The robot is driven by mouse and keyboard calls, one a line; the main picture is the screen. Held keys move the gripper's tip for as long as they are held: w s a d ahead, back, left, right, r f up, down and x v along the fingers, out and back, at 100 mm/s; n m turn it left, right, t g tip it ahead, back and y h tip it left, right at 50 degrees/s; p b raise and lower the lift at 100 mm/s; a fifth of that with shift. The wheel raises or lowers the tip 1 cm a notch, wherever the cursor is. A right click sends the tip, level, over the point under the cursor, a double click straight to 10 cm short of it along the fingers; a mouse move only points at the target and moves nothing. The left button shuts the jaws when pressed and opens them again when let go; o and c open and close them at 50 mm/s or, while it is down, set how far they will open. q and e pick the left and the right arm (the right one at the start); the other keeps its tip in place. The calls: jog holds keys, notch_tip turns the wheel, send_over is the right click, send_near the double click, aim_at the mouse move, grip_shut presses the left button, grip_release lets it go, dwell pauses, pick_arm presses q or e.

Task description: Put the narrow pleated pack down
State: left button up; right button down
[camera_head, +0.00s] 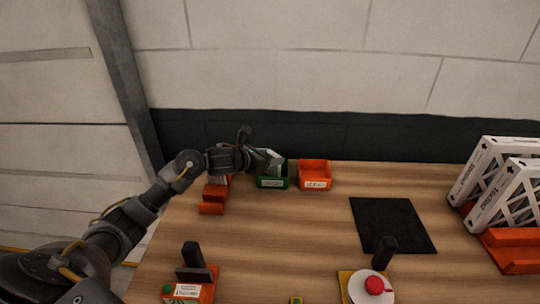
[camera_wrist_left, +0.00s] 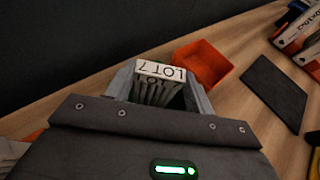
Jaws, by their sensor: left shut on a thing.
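The narrow pleated pack (camera_wrist_left: 158,90) has a white top edge marked "LOT 7" and grey folds below in the left wrist view. It sits between the two fingers of my left gripper (camera_wrist_left: 160,92), which is shut on it. In the head view my left gripper (camera_head: 269,160) is at the far side of the table, over the small green bin (camera_head: 272,183). There the pack is hard to tell from the fingers. Whether the pack touches the bin's floor is hidden. My right gripper is not in view.
An orange bin (camera_head: 314,175) stands just right of the green one. An orange holder (camera_head: 212,198) is on the left. A black mat (camera_head: 393,225) lies bare to the right. White framed filters (camera_head: 500,185) stand in an orange rack (camera_head: 515,250) at the far right. The table's middle is clear.

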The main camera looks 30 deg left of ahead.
pick_arm(q)
jog(key=shift+f+b, duration=0.25)
jog(key=shift+b, duration=0.1)
jog(key=o, duration=1)
jog(key=shift+r, duration=0.1)
jog(key=shift+o, duration=1.3)
